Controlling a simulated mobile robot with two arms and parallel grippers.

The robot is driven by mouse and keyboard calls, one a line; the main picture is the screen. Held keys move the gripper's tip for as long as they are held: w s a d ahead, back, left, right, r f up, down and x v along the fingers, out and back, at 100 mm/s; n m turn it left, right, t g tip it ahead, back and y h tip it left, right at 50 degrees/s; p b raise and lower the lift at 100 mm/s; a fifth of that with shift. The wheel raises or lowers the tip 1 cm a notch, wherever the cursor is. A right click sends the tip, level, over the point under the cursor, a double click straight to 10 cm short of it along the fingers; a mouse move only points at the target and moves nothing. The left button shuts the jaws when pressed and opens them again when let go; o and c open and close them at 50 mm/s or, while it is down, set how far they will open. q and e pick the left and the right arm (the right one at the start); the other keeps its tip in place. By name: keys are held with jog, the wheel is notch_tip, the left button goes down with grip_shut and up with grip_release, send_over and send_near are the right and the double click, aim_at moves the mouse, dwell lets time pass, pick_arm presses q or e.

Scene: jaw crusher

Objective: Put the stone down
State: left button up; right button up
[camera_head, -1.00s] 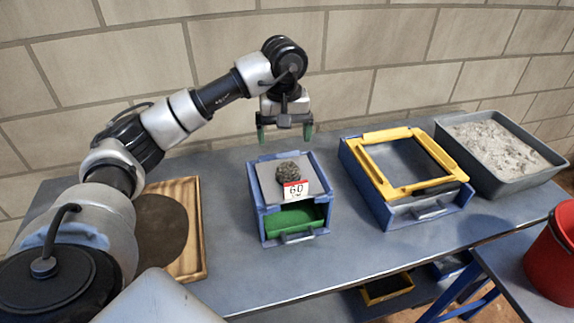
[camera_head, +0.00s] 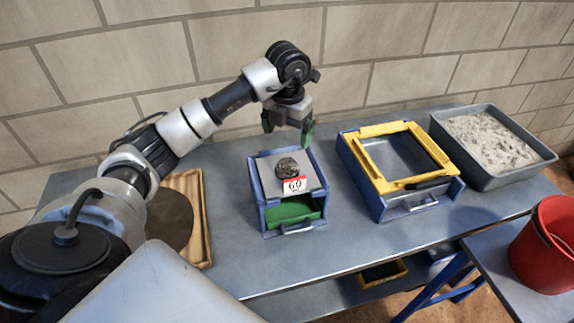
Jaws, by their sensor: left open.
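The dark, rough stone (camera_head: 287,167) rests on the grey top of the blue box (camera_head: 256,185), behind a white and red tag (camera_head: 294,186) reading 60. My left gripper (camera_head: 287,136) is open and empty, with green fingertips spread. It hangs above the back edge of the box, behind the stone in the picture and apart from it. My right gripper is out of view.
A blue box with a yellow frame (camera_head: 378,185) stands to the right, then a grey tub of pale gravel (camera_head: 490,138). A wooden tray with a dark round patch (camera_head: 194,247) lies left. A red bucket (camera_head: 540,250) stands at front right. Bare table shows between the boxes.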

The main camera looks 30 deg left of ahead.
aim_at(287, 161)
pick_arm(q)
jog(key=shift+f+n, duration=0.15)
jog(key=shift+n, duration=0.15)
notch_tip(287, 161, down, 5)
jog(key=shift+f+p, duration=0.15)
jog(key=shift+p, duration=0.45)
jog(key=f+p, duration=0.2)
jog(key=f, duration=0.2)
jog(key=shift+s, duration=0.2)
jog(key=shift+f, duration=0.65)
jog(key=c, duration=1.1)
jog(key=shift+c, duration=1)
jog(key=shift+r, duration=0.1)
jog(key=shift+w, duration=0.1)
